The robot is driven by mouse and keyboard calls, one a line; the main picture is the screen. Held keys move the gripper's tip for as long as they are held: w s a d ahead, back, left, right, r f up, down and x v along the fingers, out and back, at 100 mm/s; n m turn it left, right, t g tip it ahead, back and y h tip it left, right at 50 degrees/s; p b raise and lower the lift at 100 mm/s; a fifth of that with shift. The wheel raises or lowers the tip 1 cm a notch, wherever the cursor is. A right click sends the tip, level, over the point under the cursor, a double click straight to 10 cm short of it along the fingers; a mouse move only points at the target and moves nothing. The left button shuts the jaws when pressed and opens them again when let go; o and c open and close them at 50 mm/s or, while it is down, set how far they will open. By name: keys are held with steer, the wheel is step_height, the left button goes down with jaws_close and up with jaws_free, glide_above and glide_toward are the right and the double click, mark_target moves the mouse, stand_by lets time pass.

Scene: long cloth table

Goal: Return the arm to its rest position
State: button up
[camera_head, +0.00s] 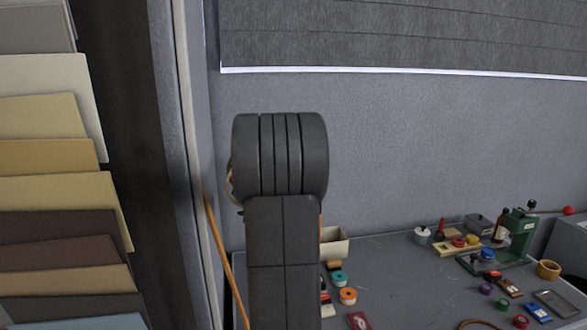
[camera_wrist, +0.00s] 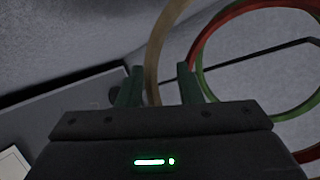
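My arm (camera_head: 283,220) stands upright in the middle of the head view, a dark column with a ribbed joint at its top. It hides my gripper there. In the wrist view my gripper (camera_wrist: 160,68) has two dark green fingers with a clear gap between them. A tan hoop (camera_wrist: 153,55) shows in that gap, apart from the right finger. I cannot tell whether it is between the fingers or behind them.
The grey table (camera_head: 400,275) holds several small items, a green press (camera_head: 517,235), a white pot (camera_head: 422,236) and a box (camera_head: 335,243). A wooden stick (camera_head: 224,255) leans at left. Stacked coloured sheets (camera_head: 60,190) stand far left. A red and green hoop (camera_wrist: 197,60) is beyond my gripper.

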steer(key=shift+f, duration=0.1)
steer(key=b+v, duration=0.3)
steer(key=v, duration=1.1)
steer(key=r+p+x, duration=0.1)
steer(key=p+x, duration=0.3)
steer(key=x, duration=1)
steer(key=shift+s+d+b, duration=0.25)
steer(key=shift+s+b, duration=0.2)
steer(key=shift+s, duration=0.65)
steer(key=shift+s+d+b, duration=0.2)
steer(key=shift+s+b, duration=0.25)
steer(key=shift+s, duration=0.6)
steer(key=shift+f, duration=0.1)
